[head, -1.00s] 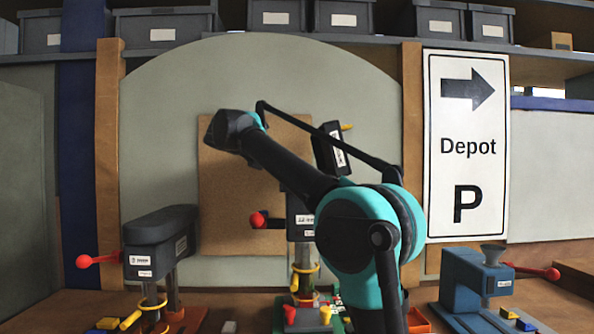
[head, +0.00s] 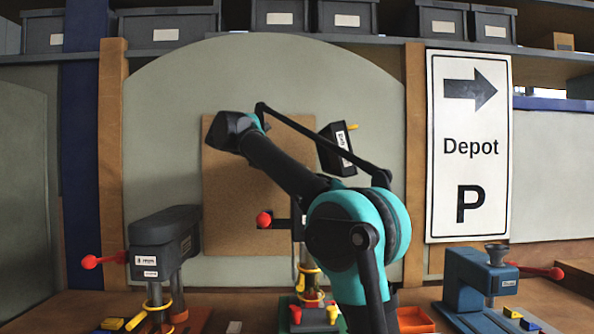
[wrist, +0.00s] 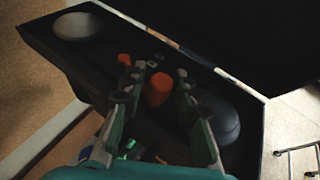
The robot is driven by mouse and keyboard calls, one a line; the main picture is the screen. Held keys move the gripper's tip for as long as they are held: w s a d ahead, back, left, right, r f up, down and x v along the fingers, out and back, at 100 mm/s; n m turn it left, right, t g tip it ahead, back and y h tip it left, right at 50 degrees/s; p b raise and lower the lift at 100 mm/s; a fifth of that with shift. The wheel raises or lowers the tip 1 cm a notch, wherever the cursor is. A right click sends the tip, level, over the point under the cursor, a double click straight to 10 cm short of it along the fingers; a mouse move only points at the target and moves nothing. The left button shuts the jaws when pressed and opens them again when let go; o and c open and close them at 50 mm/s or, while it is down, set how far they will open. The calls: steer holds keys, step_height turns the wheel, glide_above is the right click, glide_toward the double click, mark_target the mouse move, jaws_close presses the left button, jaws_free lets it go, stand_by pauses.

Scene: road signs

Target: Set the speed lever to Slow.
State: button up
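Which part is the speed lever, and its setting, I cannot tell. In the head view a dark middle machine stands partly behind my arm, with a red ball handle (head: 264,220) at its left and a tilted black box (head: 335,150) with a white label and a yellow tip above. Red and yellow levers (head: 332,312) show at its foot. My gripper (wrist: 153,88) is seen only in the wrist view. Its fingers are apart, with an orange cylinder (wrist: 158,88) visible between them over a dark machine body (wrist: 75,65). Contact cannot be told.
A dark grey machine (head: 165,228) with a red ball handle (head: 89,262) stands at the left. A blue machine (head: 478,280) with another red ball handle (head: 556,273) stands at the right. An orange tray (head: 414,320) lies between. A Depot sign (head: 469,145) hangs behind.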

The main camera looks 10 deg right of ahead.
steer(key=shift+a, duration=0.1)
steer(key=v, duration=1.2)
